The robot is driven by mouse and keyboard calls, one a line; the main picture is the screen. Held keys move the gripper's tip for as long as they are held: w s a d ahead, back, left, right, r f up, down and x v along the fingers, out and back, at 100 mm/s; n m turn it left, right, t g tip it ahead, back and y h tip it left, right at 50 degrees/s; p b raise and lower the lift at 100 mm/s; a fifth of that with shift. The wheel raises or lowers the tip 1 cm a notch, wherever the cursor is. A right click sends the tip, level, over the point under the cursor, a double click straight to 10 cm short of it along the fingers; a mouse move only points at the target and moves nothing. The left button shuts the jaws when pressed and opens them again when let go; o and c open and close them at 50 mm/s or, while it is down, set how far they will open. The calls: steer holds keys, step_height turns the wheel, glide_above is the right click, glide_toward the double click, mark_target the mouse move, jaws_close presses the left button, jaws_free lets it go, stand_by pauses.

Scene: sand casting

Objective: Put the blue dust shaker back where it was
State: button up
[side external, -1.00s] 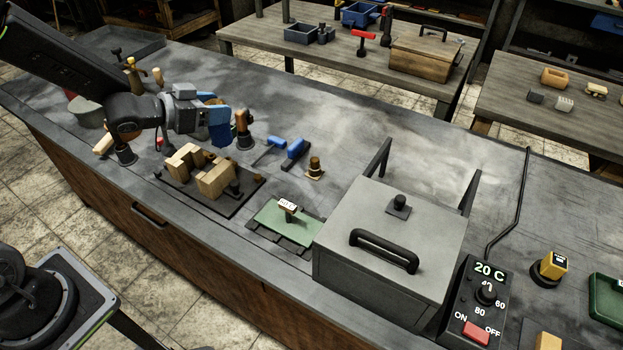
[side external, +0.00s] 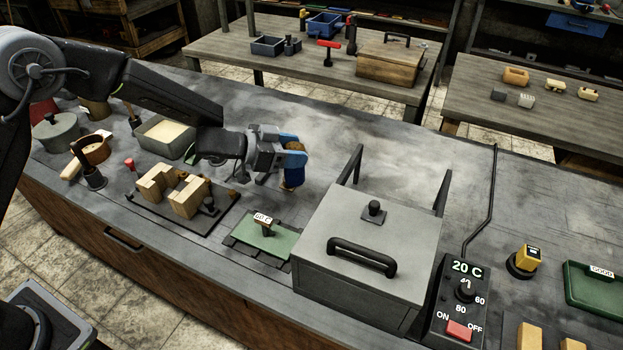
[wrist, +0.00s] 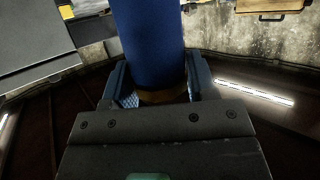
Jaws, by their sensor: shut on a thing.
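The blue dust shaker (side external: 291,180) is held in my gripper (side external: 290,152), over the bench between the mould blocks and the grey box. In the side view its brown part shows between the blue fingers and its blue part hangs below. Whether its lower end touches the bench cannot be told. In the wrist view my gripper (wrist: 155,90) is shut around the shaker (wrist: 148,38), near its brown band, and the blue cylinder fills the upper middle. The bench directly behind the gripper is hidden.
A lidded grey box (side external: 350,240) with two upright posts stands just right. A green mat (side external: 268,243) with a labelled stamp lies in front. Wooden mould blocks (side external: 187,203) and a sand tray (side external: 152,142) are left. The bench behind the gripper (side external: 330,120) is clear.

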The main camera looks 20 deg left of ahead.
steer(key=shift+w+d+f, duration=0.1)
steer(key=shift+d+f, duration=0.6)
steer(key=shift+f, duration=0.4)
steer(key=shift+w+d+f, duration=0.1)
steer(key=shift+d+f, duration=0.65)
steer(key=shift+f, duration=0.35)
steer(key=shift+w+d+f, duration=0.1)
steer(key=shift+d+f, duration=0.6)
steer(key=shift+f, duration=0.4)
steer(key=o, duration=0.8)
steer(key=shift+f, duration=0.15)
steer(key=shift+o, duration=0.2)
